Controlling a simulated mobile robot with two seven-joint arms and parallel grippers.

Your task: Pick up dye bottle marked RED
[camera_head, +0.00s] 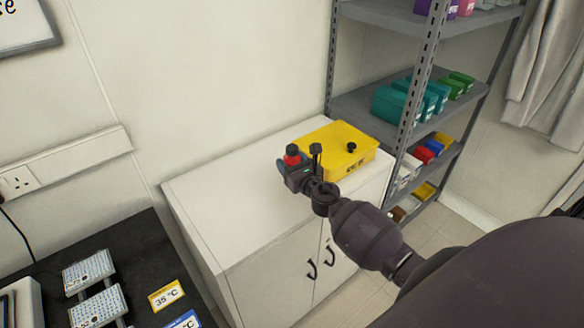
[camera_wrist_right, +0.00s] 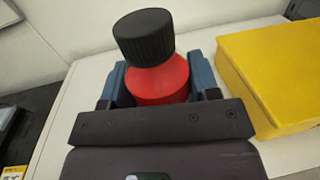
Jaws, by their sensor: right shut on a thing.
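My left gripper is not in view.
A yellow box (camera_head: 340,143) stands on the white cabinet (camera_head: 220,190) just right of the gripper; it also shows in the right wrist view (camera_wrist_right: 275,75). A grey shelf rack (camera_head: 375,103) with coloured boxes stands at right. A dark table (camera_head: 130,245) with plates and temperature cards is at lower left.

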